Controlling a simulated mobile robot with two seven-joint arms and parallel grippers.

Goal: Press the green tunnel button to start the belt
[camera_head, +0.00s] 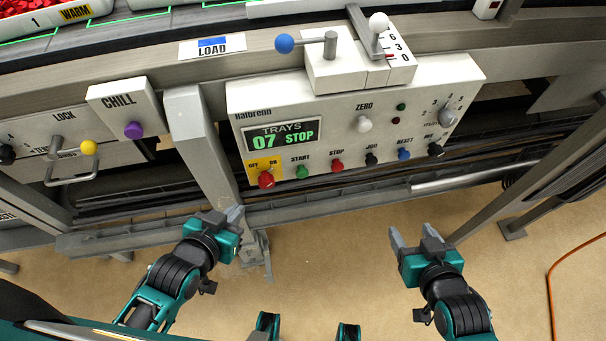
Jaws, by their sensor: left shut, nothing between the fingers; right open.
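The control panel (350,105) is a pale box on the machine's front. Its display (283,135) reads "TRAYS 07 STOP". A green button (302,171) labelled START sits in the panel's lower row, between a red knob (266,179) on a yellow OFF/ON plate and a red STOP button (337,165). My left gripper (236,215) is shut and empty, below and left of the green button and apart from the panel. My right gripper (408,238) is open and empty, below the panel's right half and apart from it.
Black JOG (371,159) and blue RESET (404,154) buttons are right of STOP. A purple CHILL button (133,130) is on a box at left. A grey post (200,140) stands left of the panel. An orange cable (551,290) lies on the otherwise open floor at right.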

